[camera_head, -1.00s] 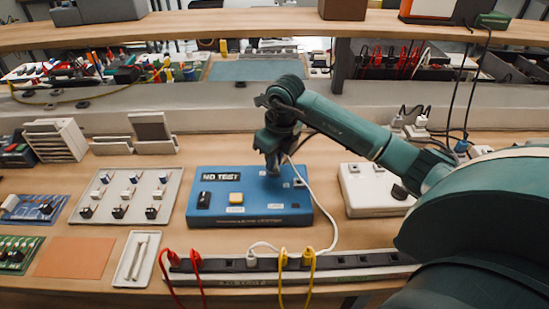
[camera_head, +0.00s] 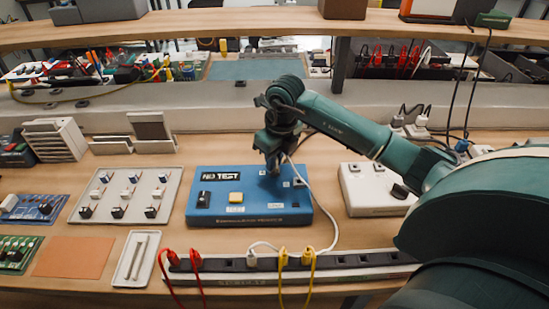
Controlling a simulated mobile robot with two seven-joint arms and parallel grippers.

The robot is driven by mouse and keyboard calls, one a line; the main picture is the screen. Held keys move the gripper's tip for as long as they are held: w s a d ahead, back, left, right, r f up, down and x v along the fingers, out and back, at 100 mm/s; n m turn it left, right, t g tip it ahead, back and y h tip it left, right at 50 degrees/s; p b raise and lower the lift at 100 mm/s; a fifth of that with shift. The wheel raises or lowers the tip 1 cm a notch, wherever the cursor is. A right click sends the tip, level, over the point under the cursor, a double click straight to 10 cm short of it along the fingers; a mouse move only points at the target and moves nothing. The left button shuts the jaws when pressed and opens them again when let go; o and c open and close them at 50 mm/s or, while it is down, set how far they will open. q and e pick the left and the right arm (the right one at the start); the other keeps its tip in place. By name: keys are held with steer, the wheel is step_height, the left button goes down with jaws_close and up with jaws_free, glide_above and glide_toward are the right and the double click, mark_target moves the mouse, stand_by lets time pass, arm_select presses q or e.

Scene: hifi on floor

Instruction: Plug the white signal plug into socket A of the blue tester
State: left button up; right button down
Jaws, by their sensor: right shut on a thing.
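The blue tester (camera_head: 250,208) lies on the workbench in the middle of the head view, with a dark display reading "NO TEST", a black switch and a yellow button. My right gripper (camera_head: 273,168) points down over the tester's upper right part. It is shut on the white signal plug, which is mostly hidden by the fingers. The plug's white cable (camera_head: 308,185) runs from the gripper down to the right of the tester. I cannot tell whether the plug touches a socket; socket A is not clearly readable. My left gripper is not in view.
A power strip (camera_head: 345,261) with red, yellow and white leads runs along the front edge. A white box (camera_head: 362,205) stands to the right. A grey panel of switches (camera_head: 147,181) and a small tray (camera_head: 127,273) lie to the left. A shelf (camera_head: 240,24) spans the back.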

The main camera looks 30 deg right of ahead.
stand_by(0.8)
steer(key=c, duration=1.3)
jaws_free()
step_height(320, 180, up, 2)
steer(key=shift+s+d+r, duration=0.1)
steer(key=shift+r, duration=0.05)
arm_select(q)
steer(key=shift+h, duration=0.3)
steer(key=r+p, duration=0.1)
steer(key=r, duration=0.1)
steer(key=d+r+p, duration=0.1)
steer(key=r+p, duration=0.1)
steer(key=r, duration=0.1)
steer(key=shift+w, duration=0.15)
arm_select(e)
step_height(320, 180, up, 16)
steer(key=s, duration=0.1)
steer(key=shift+s+d, duration=0.15)
steer(key=shift+s, duration=0.2)
steer(key=shift+s+f, duration=0.1)
steer(key=shift+f, duration=0.15)
